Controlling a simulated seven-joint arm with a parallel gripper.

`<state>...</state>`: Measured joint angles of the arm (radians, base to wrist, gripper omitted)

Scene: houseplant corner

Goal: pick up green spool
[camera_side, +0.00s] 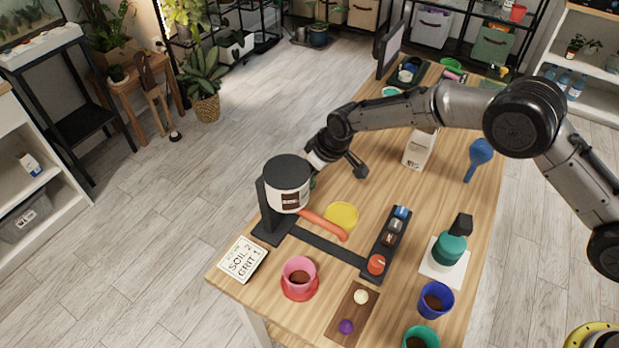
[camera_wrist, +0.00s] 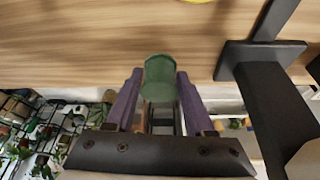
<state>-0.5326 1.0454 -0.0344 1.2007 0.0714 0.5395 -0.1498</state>
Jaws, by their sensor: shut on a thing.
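The green spool (camera_wrist: 160,70) is a short dark green cylinder, seen in the wrist view between the fingertips of my gripper (camera_wrist: 158,84). The two purple fingers press on it from both sides. The wooden tabletop lies beyond it; I cannot tell whether the spool is clear of the wood. In the side view, my gripper's fingers are mostly hidden behind the white canister, and only a sliver of green (camera_side: 313,183) shows beside that canister.
The white canister with black lid (camera_side: 288,186) sits on a black stand (camera_side: 271,229) close to my gripper. A yellow dish (camera_side: 341,215) lies nearby. A black rack (camera_side: 387,243) with several small jars, a pink pot (camera_side: 299,271) and a sign (camera_side: 242,259) stand towards the front.

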